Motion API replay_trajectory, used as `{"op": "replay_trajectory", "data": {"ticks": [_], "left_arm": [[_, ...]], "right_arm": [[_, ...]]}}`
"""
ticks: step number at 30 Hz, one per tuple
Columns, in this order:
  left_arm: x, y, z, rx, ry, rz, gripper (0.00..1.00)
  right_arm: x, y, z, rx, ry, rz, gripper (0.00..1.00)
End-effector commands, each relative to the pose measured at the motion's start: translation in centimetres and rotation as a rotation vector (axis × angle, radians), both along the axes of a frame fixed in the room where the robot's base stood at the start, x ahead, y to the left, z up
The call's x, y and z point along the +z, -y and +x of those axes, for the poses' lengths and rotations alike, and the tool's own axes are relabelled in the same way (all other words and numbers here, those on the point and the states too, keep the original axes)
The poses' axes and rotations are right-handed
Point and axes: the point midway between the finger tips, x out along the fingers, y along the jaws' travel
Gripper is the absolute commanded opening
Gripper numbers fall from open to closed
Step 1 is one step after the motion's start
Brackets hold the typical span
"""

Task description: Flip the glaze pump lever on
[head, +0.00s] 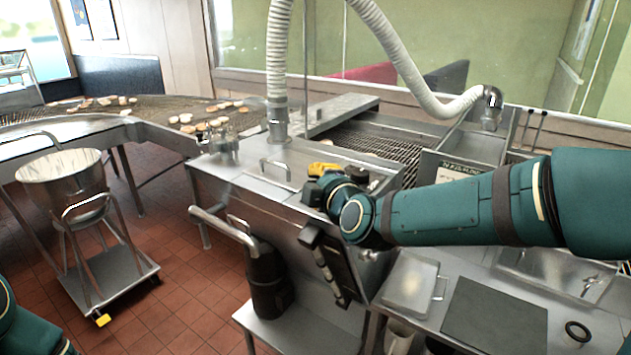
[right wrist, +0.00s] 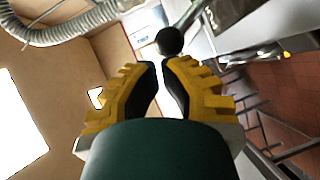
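In the right wrist view, a black ball knob (right wrist: 170,40) on a grey metal rod (right wrist: 190,14) stands just beyond my right fingertips; it looks like the pump lever. My right gripper (right wrist: 163,66) has yellow fingers with black pads, a narrow gap apart, with nothing between them. In the head view, my right gripper (head: 322,169) is over the top of the steel glaze machine (head: 235,178). The wrist partly covers this spot, and I cannot make out the lever clearly there. My left gripper is out of view; only a piece of that arm shows at lower left.
A steel bowl (head: 60,170) on a wheeled cart stands at left. A conveyor (head: 155,112) with doughnuts runs behind it. White ribbed hoses (head: 400,50) hang over the machine. A counter with a dark mat (head: 495,315) lies below my right arm. The red tiled floor is partly clear.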

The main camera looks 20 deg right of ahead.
Motion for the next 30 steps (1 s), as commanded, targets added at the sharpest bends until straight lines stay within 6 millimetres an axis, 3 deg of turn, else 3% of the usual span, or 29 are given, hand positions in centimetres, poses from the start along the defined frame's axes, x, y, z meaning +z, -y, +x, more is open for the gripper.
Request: {"op": "replay_trajectory", "data": {"ticks": [30], "left_arm": [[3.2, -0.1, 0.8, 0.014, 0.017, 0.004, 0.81]], "right_arm": [[1.5, 1.7, 1.6, -0.001, -0.191, 0.243, 0.0]]}}
